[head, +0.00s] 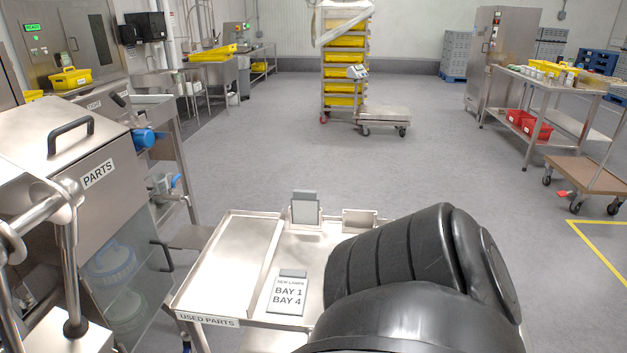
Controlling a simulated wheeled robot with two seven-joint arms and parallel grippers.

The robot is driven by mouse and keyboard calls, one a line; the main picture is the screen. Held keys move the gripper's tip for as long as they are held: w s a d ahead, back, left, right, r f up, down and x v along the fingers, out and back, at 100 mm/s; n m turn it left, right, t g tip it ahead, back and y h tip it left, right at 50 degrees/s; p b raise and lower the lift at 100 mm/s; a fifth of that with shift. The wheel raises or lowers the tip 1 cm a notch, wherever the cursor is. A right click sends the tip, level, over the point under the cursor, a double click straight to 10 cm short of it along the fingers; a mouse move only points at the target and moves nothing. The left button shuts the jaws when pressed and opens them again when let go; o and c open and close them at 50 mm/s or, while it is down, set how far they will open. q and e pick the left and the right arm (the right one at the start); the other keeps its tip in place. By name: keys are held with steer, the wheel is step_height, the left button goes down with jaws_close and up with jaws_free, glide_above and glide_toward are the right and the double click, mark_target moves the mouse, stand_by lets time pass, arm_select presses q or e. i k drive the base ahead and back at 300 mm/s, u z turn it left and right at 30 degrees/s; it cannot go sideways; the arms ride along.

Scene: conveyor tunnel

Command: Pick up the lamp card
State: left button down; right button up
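The lamp card (288,296) is a small grey card with dark print reading "NEW LAMPS", "BAY 1" and "BAY 4". It lies on the steel tray top of a cart (228,266), right of a raised divider. The cart's front edge carries a "USED PARTS" label. A large black arm link of mine covers the right part of the cart. Neither of my grippers shows in the head view.
A grey plate (305,209) stands in a holder at the cart's back edge, beside a small steel bracket (359,220). A steel machine labelled "PARTS" (99,174) stands close on the left. Open floor (300,130) lies beyond the cart. A wheeled table (549,88) is at right.

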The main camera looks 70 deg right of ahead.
mark_target(289, 291)
steer(key=z, duration=2.1)
